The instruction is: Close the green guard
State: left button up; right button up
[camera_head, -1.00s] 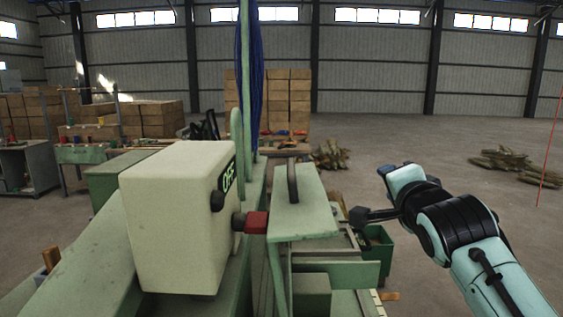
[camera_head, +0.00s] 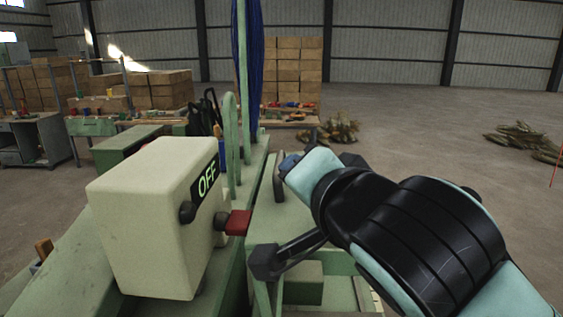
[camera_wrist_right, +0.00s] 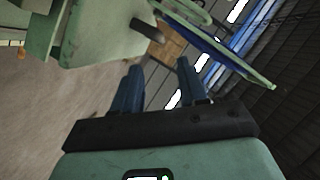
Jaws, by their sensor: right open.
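The green guard (camera_head: 264,225) is a pale green panel beside the machine's control box, partly hidden behind my right arm. Its dark upright handle (camera_head: 279,180) stands on it. My right gripper (camera_head: 290,163) is just right of the handle's top in the head view, its fingers mostly hidden by my wrist. In the right wrist view the two blue fingers of the gripper (camera_wrist_right: 158,78) are apart with nothing between them. The guard (camera_wrist_right: 100,32) and its dark handle (camera_wrist_right: 147,31) show beyond the fingertips. My left gripper is out of view.
A cream control box (camera_head: 150,220) reading OFF stands left of the guard, with a red block (camera_head: 238,222) between them. A green post with blue strands (camera_head: 250,70) rises behind. Broom bundles (camera_head: 525,141) lie on the open floor at right.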

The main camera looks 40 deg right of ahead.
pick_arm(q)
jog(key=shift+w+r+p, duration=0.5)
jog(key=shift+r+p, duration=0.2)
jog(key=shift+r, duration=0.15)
pick_arm(e)
jog(key=x, duration=1.1)
jog(key=shift+w, duration=0.2)
jog(key=shift+d, duration=0.1)
grip_shut()
